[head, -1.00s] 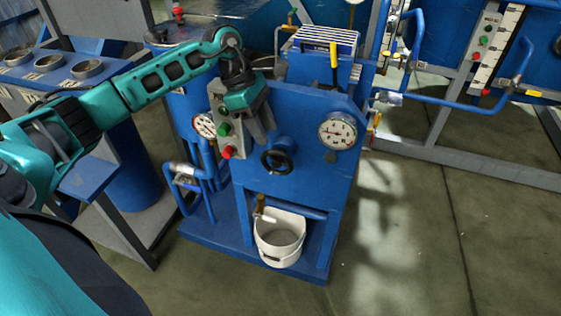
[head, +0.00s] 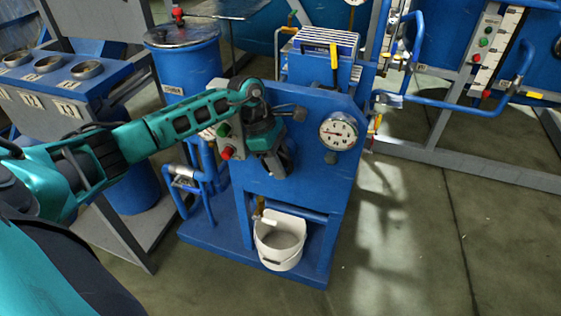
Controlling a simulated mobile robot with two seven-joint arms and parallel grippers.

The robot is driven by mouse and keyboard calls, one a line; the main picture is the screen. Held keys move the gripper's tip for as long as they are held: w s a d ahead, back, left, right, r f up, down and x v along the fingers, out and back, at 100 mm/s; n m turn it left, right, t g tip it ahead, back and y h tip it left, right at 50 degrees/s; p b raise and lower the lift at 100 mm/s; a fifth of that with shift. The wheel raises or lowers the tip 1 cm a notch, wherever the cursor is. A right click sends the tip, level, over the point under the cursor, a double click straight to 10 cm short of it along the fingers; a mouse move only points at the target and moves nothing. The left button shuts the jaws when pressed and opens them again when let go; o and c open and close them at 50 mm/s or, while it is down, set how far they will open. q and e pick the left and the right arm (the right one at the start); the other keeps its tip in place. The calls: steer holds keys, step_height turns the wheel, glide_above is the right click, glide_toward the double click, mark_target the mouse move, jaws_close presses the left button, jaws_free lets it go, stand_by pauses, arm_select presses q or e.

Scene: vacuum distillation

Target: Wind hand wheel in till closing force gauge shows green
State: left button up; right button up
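The blue press (head: 318,190) stands in the middle of the head view. My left gripper (head: 279,166) is at its front face, pointing down, right where the hand wheel sits. The gripper covers the hand wheel, so I cannot tell whether it touches or grips it, or how far its fingers are apart. A round white gauge (head: 338,132) is on the press front, right of the gripper; its needle and colour zone are too small to read. My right gripper is not in view.
A control box with a red button (head: 227,153) sits just left of my gripper. A white bucket (head: 280,240) stands below in the press frame. Filter plates (head: 325,40) are on top. Blue pipes (head: 187,178) run at the left. The floor at the right is clear.

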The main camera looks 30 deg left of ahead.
arm_select(q)
jaws_close()
steer(key=shift+d+r+y+p, duration=0.1)
steer(key=shift+y+p, duration=0.2)
steer(key=shift+y, duration=0.3)
steer(key=shift+f+g+y, duration=0.2)
steer(key=shift+g+y, duration=0.1)
steer(key=shift+y, duration=0.5)
steer(key=shift+o, duration=0.7)
jaws_free()
